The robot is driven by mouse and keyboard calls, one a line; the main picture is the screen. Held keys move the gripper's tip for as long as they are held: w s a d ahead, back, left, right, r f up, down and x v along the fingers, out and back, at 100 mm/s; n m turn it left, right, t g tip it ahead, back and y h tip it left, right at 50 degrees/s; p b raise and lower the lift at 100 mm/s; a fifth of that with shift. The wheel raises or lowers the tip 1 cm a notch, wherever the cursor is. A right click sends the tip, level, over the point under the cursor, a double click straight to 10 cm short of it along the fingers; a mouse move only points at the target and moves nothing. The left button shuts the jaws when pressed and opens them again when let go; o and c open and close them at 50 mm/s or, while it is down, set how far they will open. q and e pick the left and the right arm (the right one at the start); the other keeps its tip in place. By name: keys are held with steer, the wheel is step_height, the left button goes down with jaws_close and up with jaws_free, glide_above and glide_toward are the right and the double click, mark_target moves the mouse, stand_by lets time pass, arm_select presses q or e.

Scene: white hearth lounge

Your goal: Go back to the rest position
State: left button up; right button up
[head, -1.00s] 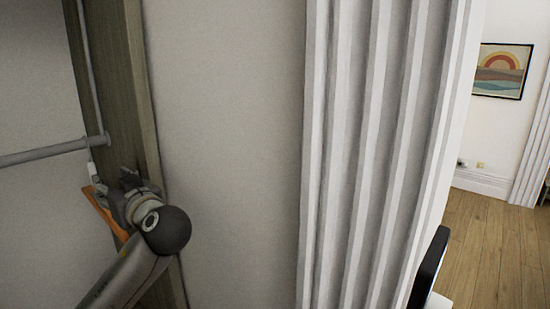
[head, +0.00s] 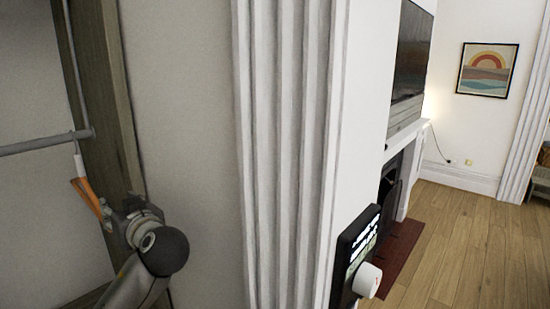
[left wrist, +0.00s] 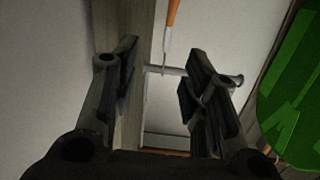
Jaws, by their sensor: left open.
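My left gripper (head: 128,208) is in the lower left of the head view. Its jaws are open and empty, and they also show in the left wrist view (left wrist: 160,85). A utensil with an orange handle (head: 88,196) hangs from a grey rail (head: 45,143) by a thin pale upper part. The handle is just left of my left gripper in the head view. In the left wrist view the orange handle (left wrist: 173,12) is beyond the fingertips, with a gap between the fingers. My right gripper is not in view.
A wooden post (head: 105,110) stands close behind my left gripper. A fluted white pilaster (head: 285,150) rises in the middle. A dark screen with a white knob (head: 368,280) is at lower right. Open wooden floor (head: 460,240) lies right, beside a fireplace. A green shape (left wrist: 290,90) fills the wrist view's right side.

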arm_select(q)
steer(key=s+d+f+m+g+h, duration=0.1)
steer(key=s+d+f+m+h, duration=0.15)
steer(key=f, duration=0.55)
steer(key=s+d+f+m+g+h, duration=0.15)
steer(key=s+f, duration=0.25)
steer(key=f, duration=0.4)
steer(key=s+d+f+m+g+h, duration=0.1)
steer(key=s+d+f+m+h, duration=0.2)
steer(key=f, duration=0.6)
steer(key=s+d+f+m+g+h, duration=0.25)
steer(key=s+f, duration=0.35)
steer(key=s, duration=0.7)
steer(key=s+d+f+m+g+h, duration=0.1)
steer(key=s+d+f+g+h, duration=0.15)
steer(key=s+f, duration=0.7)
steer(key=s+f+b, duration=0.2)
steer(key=f, duration=1.2)
steer(key=s+f+b, duration=0.2)
steer(key=s+f, duration=0.1)
steer(key=f, duration=1.1)
steer(key=s+a+f+g+b, duration=0.2)
steer(key=s+a+f+b, duration=0.1)
steer(key=s+f, duration=1.3)
step_height(320, 180, down, 3)
steer(key=shift+b, duration=0.3)
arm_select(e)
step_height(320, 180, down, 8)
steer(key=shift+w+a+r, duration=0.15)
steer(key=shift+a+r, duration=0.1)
